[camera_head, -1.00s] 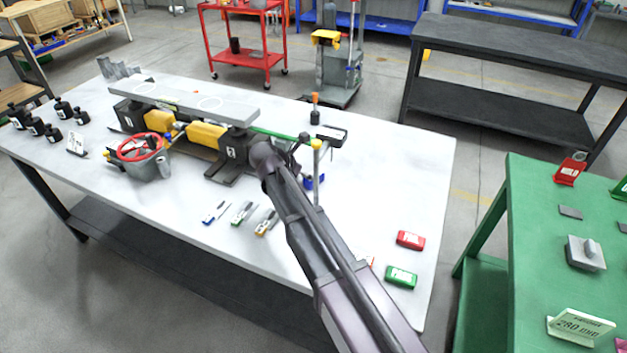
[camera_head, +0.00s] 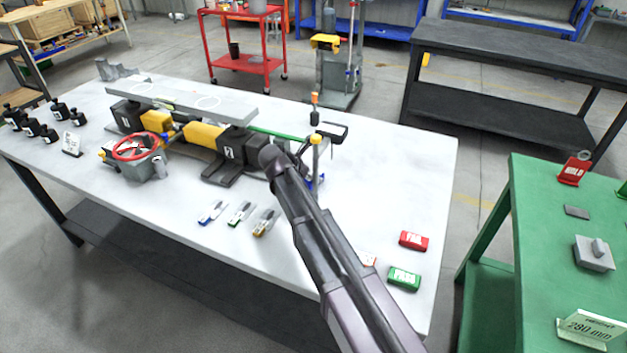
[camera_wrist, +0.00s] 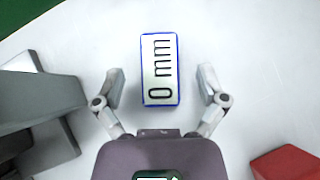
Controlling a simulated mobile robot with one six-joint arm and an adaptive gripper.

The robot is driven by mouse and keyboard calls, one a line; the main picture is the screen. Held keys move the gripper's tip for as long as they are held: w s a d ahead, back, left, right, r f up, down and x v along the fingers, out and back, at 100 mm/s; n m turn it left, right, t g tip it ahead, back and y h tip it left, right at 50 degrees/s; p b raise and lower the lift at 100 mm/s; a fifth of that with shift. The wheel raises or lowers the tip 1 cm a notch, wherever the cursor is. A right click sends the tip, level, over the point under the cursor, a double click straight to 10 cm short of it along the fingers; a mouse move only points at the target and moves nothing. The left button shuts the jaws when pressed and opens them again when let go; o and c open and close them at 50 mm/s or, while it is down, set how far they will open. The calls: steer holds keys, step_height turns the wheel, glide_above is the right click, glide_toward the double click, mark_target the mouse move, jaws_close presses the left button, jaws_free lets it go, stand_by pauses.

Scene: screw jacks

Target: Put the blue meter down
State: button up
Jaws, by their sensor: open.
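The blue meter (camera_wrist: 160,69) shows in the wrist view as a blue-edged block with a pale face reading "0 mm". It appears to rest on the white table top. My gripper (camera_wrist: 162,82) is open, with one finger on each side of the meter and a visible gap on both sides. In the head view only a little of the blue meter (camera_head: 319,184) shows beside my arm, which hides much of the gripper.
On the white table (camera_head: 400,180) stand a yellow-and-black jack assembly (camera_head: 205,135), a red handwheel (camera_head: 136,147), several small tools (camera_head: 240,213), a red block (camera_head: 413,241) and a green block (camera_head: 404,279). A green table (camera_head: 535,250) stands at right.

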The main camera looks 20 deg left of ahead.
jaws_close()
stand_by(0.3)
steer(key=shift+r, duration=0.15)
step_height(320, 180, up, 3)
steer(key=p, duration=0.3)
steer(key=shift+r, duration=0.1)
steer(key=shift+s+a+r+p, duration=0.1)
steer(key=shift+s+r+p, duration=0.1)
steer(key=shift+p, duration=0.25)
steer(key=s+a, duration=0.2)
steer(key=s, duration=0.3)
steer(key=s+a, duration=0.3)
steer(key=s, duration=0.2)
steer(key=s+a, duration=0.3)
steer(key=s, duration=0.2)
steer(key=shift+s+f, duration=0.2)
steer(key=shift+s, duration=0.1)
